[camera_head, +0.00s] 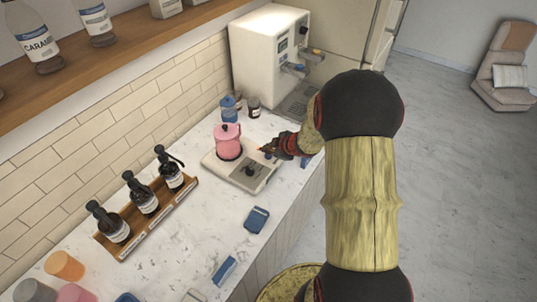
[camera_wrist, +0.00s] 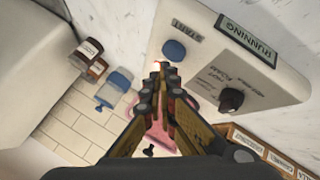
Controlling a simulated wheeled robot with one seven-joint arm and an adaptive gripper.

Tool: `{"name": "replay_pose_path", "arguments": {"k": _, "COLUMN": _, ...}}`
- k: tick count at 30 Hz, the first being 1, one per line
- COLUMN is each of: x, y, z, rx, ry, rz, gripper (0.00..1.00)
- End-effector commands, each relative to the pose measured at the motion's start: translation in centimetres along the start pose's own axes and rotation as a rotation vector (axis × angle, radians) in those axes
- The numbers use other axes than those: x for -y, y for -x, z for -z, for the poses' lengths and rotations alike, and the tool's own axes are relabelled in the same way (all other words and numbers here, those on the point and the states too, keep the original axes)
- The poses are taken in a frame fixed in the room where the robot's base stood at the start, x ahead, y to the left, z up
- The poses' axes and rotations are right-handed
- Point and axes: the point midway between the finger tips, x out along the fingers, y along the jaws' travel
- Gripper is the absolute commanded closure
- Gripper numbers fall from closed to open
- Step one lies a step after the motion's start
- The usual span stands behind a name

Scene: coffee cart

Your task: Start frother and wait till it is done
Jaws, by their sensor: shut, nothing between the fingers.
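The frother is a white base (camera_head: 222,165) with a pink jug (camera_head: 228,143) standing on it, on the marble counter. In the wrist view, the base (camera_wrist: 268,85) has a blue START button (camera_wrist: 174,50), a dark knob (camera_wrist: 230,98) and a small sign reading RUNNING (camera_wrist: 247,40). My gripper (camera_head: 270,147) is at the panel's right side in the head view. In the wrist view, my gripper (camera_wrist: 160,72) is shut and empty, its tips just beside the button, with a small orange glow at them. I cannot tell whether they touch. The pink jug (camera_wrist: 160,137) is partly hidden behind the fingers.
A coffee machine (camera_head: 262,55) stands behind. A blue-capped bottle (camera_head: 228,106) and a small dark jar (camera_head: 254,107) are near the wall. A wooden rack (camera_head: 190,192) holds pump bottles at left. Cups and blue items lie nearer; the counter between is mostly clear.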

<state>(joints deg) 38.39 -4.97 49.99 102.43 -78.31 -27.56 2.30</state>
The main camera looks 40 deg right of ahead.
Motion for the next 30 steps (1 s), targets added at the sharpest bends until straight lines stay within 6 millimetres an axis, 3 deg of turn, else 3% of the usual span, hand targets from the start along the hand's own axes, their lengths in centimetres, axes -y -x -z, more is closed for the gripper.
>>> {"name": "replay_pose_path", "arguments": {"k": 8, "x": -0.4, "y": 0.6, "z": 0.4, "rx": 0.000, "ry": 0.000, "rz": 0.000, "gripper": 1.00}}
{"name": "replay_pose_path", "arguments": {"k": 22, "x": -2.4, "y": 3.4, "z": 2.5, "rx": 0.000, "ry": 0.000, "rz": 0.001, "gripper": 1.00}}
{"name": "replay_pose_path", "arguments": {"k": 30, "x": -2.5, "y": 3.5, "z": 2.5, "rx": 0.000, "ry": 0.000, "rz": 0.001, "gripper": 1.00}}
